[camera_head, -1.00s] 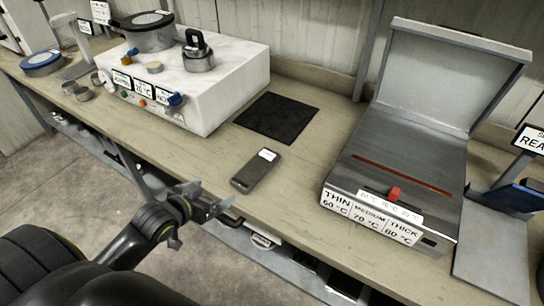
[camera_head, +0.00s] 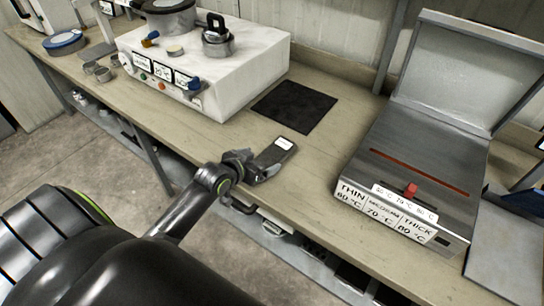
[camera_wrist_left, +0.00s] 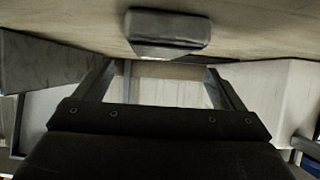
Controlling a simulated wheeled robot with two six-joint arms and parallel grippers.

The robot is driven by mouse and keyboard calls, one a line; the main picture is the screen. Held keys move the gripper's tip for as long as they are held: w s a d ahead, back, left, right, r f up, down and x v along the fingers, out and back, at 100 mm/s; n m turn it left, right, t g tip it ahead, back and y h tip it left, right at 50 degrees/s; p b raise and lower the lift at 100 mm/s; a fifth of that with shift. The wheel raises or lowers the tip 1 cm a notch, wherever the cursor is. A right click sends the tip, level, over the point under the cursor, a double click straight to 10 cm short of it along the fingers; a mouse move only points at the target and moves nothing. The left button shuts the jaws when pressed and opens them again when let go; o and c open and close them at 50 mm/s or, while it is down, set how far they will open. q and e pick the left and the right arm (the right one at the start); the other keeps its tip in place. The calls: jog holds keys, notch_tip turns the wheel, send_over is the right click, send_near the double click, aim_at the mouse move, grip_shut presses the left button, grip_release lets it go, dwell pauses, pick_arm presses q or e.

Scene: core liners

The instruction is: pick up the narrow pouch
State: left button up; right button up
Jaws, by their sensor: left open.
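The narrow pouch (camera_head: 272,157) is a dark grey slab with a white label at its far end. It lies flat on the bench near the front edge, left of the metal heater. My left gripper (camera_head: 254,168) is at the near left side of the pouch in the head view. In the left wrist view the pouch (camera_wrist_left: 168,30) lies across the top, beyond the fingertips of my open left gripper (camera_wrist_left: 166,68). Nothing shows between the fingers. Whether a fingertip touches the pouch I cannot tell. My right gripper is not in view.
The heater with a raised lid (camera_head: 411,163) stands to the right. A white control box (camera_head: 205,70) stands to the left, and a black mat (camera_head: 294,106) lies behind the pouch. The bench (camera_head: 312,170) between pouch and heater is clear.

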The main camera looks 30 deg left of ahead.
aim_at(272, 155)
pick_arm(q)
jog(key=shift+p+x, duration=0.55)
jog(key=shift+x, duration=2.3)
jog(key=shift+d, duration=0.1)
jog(key=c, duration=1.2)
